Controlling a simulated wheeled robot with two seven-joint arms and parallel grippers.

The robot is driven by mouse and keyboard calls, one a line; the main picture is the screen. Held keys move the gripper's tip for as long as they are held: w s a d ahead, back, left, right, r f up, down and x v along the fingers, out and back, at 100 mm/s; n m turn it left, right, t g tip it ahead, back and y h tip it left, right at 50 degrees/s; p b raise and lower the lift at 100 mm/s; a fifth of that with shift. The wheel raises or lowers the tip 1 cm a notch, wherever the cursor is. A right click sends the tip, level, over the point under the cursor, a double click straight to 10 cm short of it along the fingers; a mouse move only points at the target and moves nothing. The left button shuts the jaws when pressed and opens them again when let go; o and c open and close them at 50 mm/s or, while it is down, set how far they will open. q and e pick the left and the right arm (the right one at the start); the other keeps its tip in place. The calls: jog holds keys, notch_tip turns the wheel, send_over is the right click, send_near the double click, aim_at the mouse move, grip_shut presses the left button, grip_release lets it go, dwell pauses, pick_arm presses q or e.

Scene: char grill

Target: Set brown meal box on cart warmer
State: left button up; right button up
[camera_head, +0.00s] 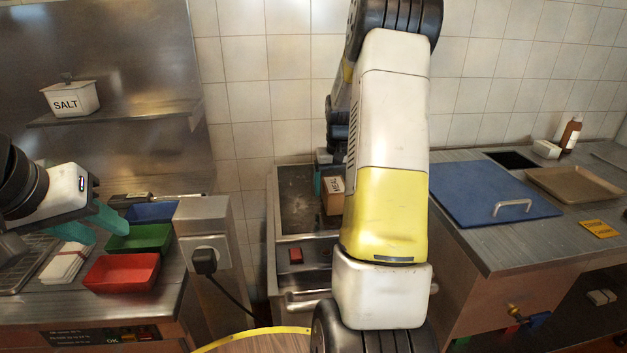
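The brown meal box (334,201), with a white label, shows just left of my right forearm, which hides its right side. It is at the dark top of the steel cart warmer (295,208); I cannot tell whether it rests there or is held just above. My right gripper (328,180) is at the box, with one teal finger along its left side. The other finger is hidden behind my arm, so its grip is unclear. My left gripper (90,228) is at the left counter, its teal fingers apart and empty, above the trays.
Red (122,272), green (140,238) and blue (152,212) trays and white napkins (64,262) are on the left counter. A metal post (204,240) stands left of the cart. The right counter holds a blue board (480,190) and a metal tray (573,184).

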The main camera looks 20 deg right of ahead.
notch_tip(320, 180, up, 12)
jog(key=s, duration=0.2)
jog(key=s+a+r+n+t+y, duration=0.1)
jog(key=s+a+r+t, duration=0.1)
jog(key=s+a+r, duration=0.8)
jog(key=s+a+f+n+t+y, duration=0.1)
jog(key=s+a+f+n+t, duration=0.1)
jog(key=s+a, duration=0.9)
jog(key=s, duration=0.3)
jog(key=shift+a+f+y, duration=0.3)
jog(key=shift+f, duration=0.05)
